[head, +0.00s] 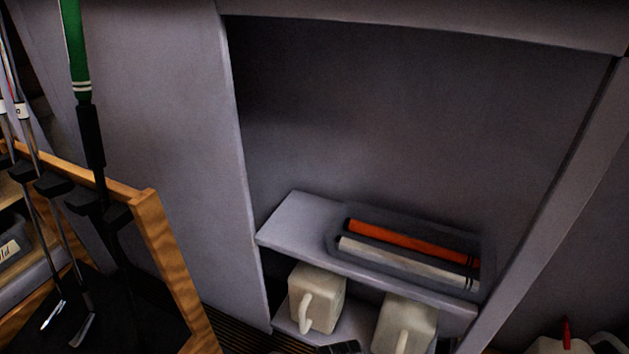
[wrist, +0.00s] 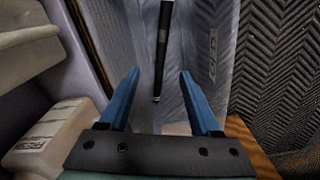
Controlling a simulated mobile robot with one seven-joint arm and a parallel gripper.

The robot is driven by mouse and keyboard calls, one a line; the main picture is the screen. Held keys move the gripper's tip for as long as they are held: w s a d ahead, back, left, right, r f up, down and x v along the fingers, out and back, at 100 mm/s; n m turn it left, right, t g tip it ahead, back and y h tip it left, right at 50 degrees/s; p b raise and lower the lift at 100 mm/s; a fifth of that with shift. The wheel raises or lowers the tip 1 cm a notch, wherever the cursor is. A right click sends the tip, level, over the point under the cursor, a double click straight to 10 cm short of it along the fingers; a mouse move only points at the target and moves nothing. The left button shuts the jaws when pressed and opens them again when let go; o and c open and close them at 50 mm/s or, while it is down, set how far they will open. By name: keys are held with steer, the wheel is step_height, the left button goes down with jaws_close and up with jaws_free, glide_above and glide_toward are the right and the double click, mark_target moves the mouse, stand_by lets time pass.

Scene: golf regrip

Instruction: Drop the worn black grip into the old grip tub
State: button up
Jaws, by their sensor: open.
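In the wrist view, my gripper (wrist: 160,73) has its two blue fingers spread wide apart. A slim black grip (wrist: 164,40) with a pale ring at its near end shows in line with the gap between the fingertips, touching neither finger. A translucent grey tub (wrist: 207,85) with faint lettering on its side is behind the grip. I cannot tell whether the grip is inside the tub or above it. My gripper, this grip and the tub are not seen in the head view.
A wooden rack (head: 173,262) holds several clubs, one with a green grip (head: 75,45). A shelf (head: 296,222) carries a clear tray with an orange grip (head: 410,242) and a white grip (head: 400,262). Pale jugs (head: 319,297) stand below. Dark ribbed matting (wrist: 290,70) is at right.

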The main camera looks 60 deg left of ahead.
step_height(320, 180, up, 10)
steer(key=p, duration=0.5)
steer(key=shift+f+p, duration=0.2)
steer(key=shift+p, duration=0.1)
